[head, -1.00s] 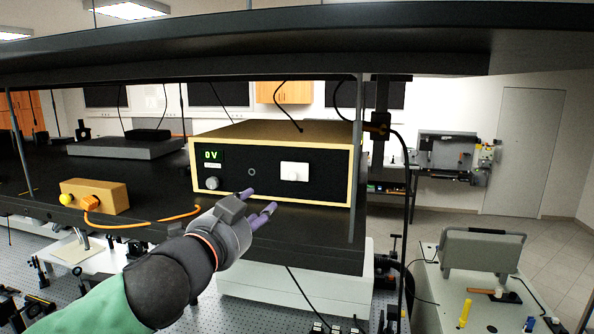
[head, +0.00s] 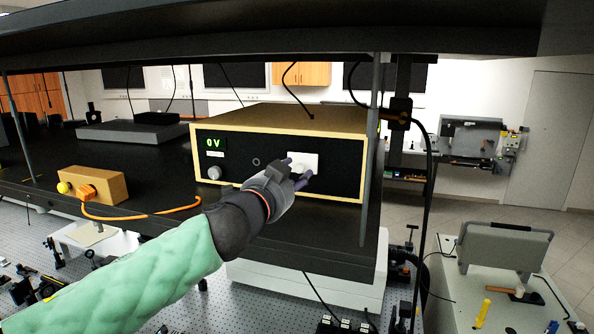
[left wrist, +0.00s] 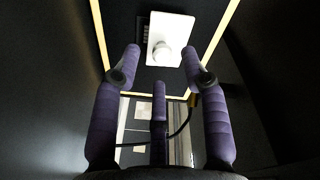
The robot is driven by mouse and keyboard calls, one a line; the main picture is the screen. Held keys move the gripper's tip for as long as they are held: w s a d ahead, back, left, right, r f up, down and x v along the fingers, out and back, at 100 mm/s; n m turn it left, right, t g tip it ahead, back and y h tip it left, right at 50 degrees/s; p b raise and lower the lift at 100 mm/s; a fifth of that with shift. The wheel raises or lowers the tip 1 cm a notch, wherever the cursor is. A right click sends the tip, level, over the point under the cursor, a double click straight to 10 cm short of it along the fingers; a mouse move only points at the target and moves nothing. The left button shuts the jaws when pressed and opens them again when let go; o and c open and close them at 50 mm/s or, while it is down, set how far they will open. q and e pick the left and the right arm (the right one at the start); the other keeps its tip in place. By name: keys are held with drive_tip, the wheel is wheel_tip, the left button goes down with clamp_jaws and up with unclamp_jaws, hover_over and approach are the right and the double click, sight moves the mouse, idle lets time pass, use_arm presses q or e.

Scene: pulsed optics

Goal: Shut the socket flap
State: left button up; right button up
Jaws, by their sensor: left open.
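The socket flap is a white rectangular plate with a round white knob, on the black front of a gold-framed box. In the head view the flap (head: 312,160) is partly hidden behind my left gripper (head: 299,175). In the left wrist view the whole flap (left wrist: 178,28) shows, with its knob (left wrist: 160,56) lying between my open fingertips (left wrist: 161,53). A dark slotted strip (left wrist: 143,30) shows along the flap's left edge. The fingers hold nothing; I cannot tell whether they touch the flap. My right gripper is not in view.
The gold-framed box (head: 290,117) shows 0 V on its display (head: 212,142), above a grey dial (head: 213,172). It stands on a black shelf (head: 150,208) under a dark overhead shelf. An orange block (head: 112,187) with an orange cable lies left. A thin post (head: 371,150) stands at right.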

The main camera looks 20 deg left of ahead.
use_arm(q)
drive_tip(key=shift+w+d+r, duration=0.1)
drive_tip(key=shift+w, duration=0.45)
drive_tip(key=shift+w+r, duration=0.1)
drive_tip(key=shift+w, duration=0.4)
drive_tip(key=shift+s, duration=0.15)
clamp_jaws()
drive_tip(key=b, duration=0.4)
drive_tip(key=shift+f+t, duration=0.3)
drive_tip(key=shift+r+p, duration=0.25)
drive_tip(key=shift+p, duration=0.05)
unclamp_jaws()
drive_tip(key=shift+f, duration=0.1)
